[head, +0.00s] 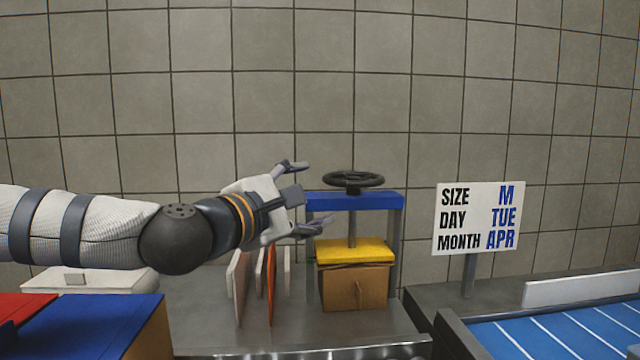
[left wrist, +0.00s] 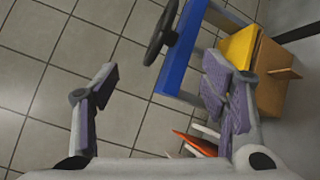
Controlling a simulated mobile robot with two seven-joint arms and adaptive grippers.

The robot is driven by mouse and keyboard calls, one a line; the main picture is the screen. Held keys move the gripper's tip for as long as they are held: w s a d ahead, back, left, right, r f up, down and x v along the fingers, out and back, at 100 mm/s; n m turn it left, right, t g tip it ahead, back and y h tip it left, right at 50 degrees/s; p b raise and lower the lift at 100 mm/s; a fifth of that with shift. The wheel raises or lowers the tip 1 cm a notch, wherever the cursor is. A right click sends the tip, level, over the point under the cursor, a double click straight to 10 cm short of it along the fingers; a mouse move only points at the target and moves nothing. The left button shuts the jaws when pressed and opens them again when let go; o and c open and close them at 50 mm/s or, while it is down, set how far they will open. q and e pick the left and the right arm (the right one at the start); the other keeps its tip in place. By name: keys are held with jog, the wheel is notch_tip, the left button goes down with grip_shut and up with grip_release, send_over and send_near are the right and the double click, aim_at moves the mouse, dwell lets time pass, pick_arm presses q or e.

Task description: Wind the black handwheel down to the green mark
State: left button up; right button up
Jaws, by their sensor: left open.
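The black handwheel (head: 354,180) sits on top of a press with a blue crossbeam (head: 370,201), grey posts and a vertical screw. In the left wrist view the handwheel (left wrist: 161,34) lies beyond the open fingers (left wrist: 165,95), near the top. I cannot make out a green mark. My right gripper is not in view.
Several upright boards, one orange (head: 271,285), stand left of the press below my gripper. A sign (head: 478,218) reading SIZE M, DAY TUE, MONTH APR stands at right. A blue striped surface (head: 560,330) is at lower right, and a blue-topped box (head: 85,325) at lower left.

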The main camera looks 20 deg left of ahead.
aim_at(347, 184)
pick_arm(q)
jog(key=o, duration=0.5)
jog(key=d+n+y, duration=0.1)
jog(key=n, duration=0.3)
jog(key=s+d+r+n+y+p, duration=0.1)
jog(key=d+n, duration=0.1)
jog(key=n, duration=0.3)
jog(key=s+d+n+y+p, duration=0.1)
jog(key=n+y, duration=0.1)
jog(key=n, duration=0.2)
jog(key=shift+s+d+r+t, duration=0.1)
jog(key=shift+d+r+t, duration=0.15)
jog(key=shift+t, duration=0.15)
jog(key=w+n, duration=0.1)
jog(key=w, duration=0.2)
jog(key=w+f+n, duration=0.1)
jog(key=w, duration=0.3)
jog(key=w+n, duration=0.1)
jog(key=w, duration=0.2)
jog(key=shift+w+f+y+b, duration=0.25)
jog(key=shift+w+y+b, duration=0.05)
jog(key=shift+w+b, duration=0.1)
jog(key=shift+w+r, duration=0.1)
jog(key=shift+w, duration=0.4)
jog(key=shift+s+r, duration=0.1)
jog(key=c, duration=1.1)
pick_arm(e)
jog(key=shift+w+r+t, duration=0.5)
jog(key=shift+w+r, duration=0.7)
